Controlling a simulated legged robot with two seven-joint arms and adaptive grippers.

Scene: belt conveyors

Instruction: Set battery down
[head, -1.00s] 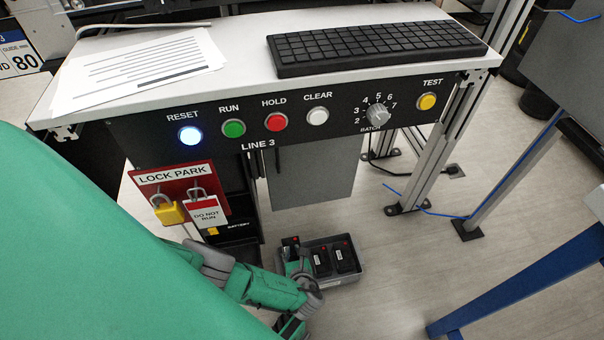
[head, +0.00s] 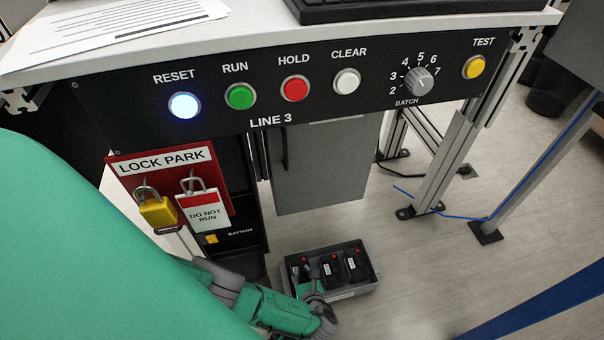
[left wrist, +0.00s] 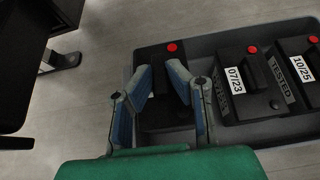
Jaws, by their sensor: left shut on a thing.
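My left gripper (head: 309,283) reaches low into the grey tray (head: 345,292), which stands on the floor. In the left wrist view, my left gripper (left wrist: 163,82) is shut on a dark battery (left wrist: 171,118) with a red terminal cap. The held battery is at the tray's left end, beside the others. I cannot tell whether it touches the tray bottom. Two more black batteries stand in the tray, one labelled 07/23 (left wrist: 245,92) and one labelled 10/25 (left wrist: 302,72); the latter also reads TESTED. My fingers and arm hide part of the held battery. My right gripper is out of view.
The Line 3 control panel (head: 310,92) with several buttons overhangs the tray from behind. A red lock park board (head: 165,170) with padlocks hangs at left, beside a dark compartment labelled BATTERY (head: 242,233). Open floor (head: 420,270) lies right of the tray.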

